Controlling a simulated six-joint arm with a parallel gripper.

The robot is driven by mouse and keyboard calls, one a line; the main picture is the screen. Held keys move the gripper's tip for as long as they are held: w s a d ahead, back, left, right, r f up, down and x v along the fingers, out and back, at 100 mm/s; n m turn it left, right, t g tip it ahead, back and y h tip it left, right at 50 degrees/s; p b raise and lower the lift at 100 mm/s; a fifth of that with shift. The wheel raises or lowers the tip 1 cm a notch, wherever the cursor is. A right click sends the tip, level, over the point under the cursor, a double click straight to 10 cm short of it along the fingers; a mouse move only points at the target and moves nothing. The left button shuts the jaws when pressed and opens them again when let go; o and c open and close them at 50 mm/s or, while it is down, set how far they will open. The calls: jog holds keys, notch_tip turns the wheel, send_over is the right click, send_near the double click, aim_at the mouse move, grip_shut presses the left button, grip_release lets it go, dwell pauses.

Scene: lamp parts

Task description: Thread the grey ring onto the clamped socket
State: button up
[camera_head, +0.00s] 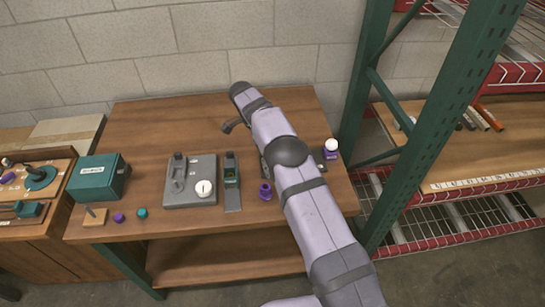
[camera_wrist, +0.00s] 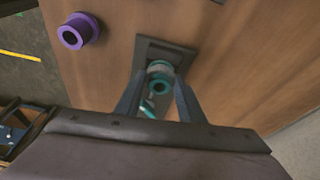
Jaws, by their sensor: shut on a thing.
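In the wrist view my gripper (camera_wrist: 162,74) is shut on the grey ring (camera_wrist: 160,67), a small pale grey band between the fingertips. A teal socket (camera_wrist: 160,88) with a dark round hole shows between the fingers, by a dark grey clamp plate (camera_wrist: 178,48) on the wooden table. The ring and socket overlap in this view; I cannot tell whether the ring is around the socket or apart from it. The fingers hide part of the plate. In the head view my arm covers the gripper and ring.
A purple flanged part (camera_head: 265,190) stands on the table, and also shows in the wrist view (camera_wrist: 78,31). To the left are a grey-and-teal fixture (camera_head: 231,180), a grey tray (camera_head: 190,196) and a teal box (camera_head: 98,177). A white-topped purple jar (camera_head: 331,150) stands right of my arm.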

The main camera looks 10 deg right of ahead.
jog(key=shift+s+f+m+p, duration=0.15)
jog(key=shift+f+m+p, duration=0.2)
jog(key=shift+m, duration=0.25)
jog(key=shift+g, duration=0.3)
jog(key=o, duration=1)
jog(key=shift+o, duration=0.2)
jog(key=shift+r, duration=0.15)
jog(key=shift+w, duration=0.2)
jog(key=n+b, duration=0.1)
jog(key=n+t+b, duration=0.1)
jog(key=n, duration=0.3)
jog(key=shift+s+d+t+b, duration=0.1)
jog(key=shift+s+t+b, duration=0.15)
jog(key=shift+t+b, duration=0.15)
jog(key=shift+n+y, duration=0.3)
jog(key=shift+n, duration=0.6)
